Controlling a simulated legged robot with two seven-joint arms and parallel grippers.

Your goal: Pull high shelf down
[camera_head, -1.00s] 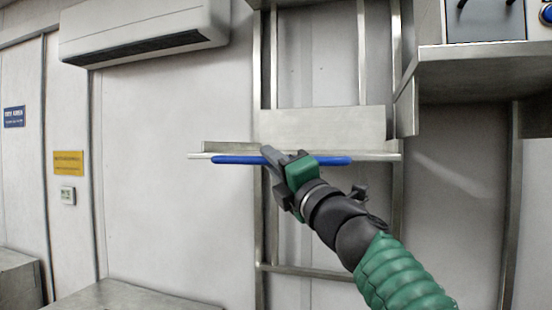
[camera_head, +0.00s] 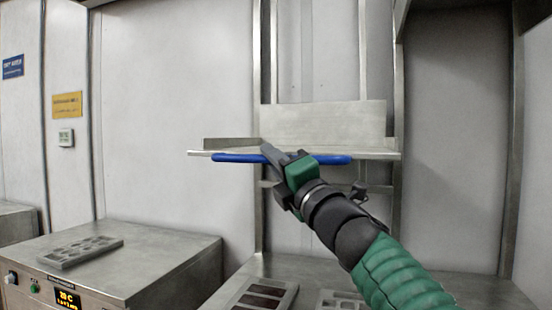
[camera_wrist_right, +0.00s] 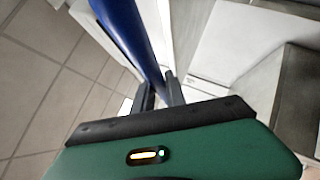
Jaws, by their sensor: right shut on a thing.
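The shelf (camera_head: 325,125) is a grey metal tray with a raised back plate, set on a vertical metal frame in the middle of the head view. A blue handle bar (camera_head: 235,158) runs along its front edge. My right gripper (camera_head: 273,158) is shut on the blue handle left of its middle. In the right wrist view the blue handle (camera_wrist_right: 130,35) passes between the two dark fingers (camera_wrist_right: 158,95). The fingers hide part of the handle. My left gripper is not in view.
A metal machine (camera_head: 150,262) with a lit display stands at lower left, a mould plate (camera_head: 80,251) on its top. Below the shelf, a bench holds more mould plates (camera_head: 255,294). A metal cabinet side borders the right. The wall (camera_head: 175,110) left of the shelf is clear.

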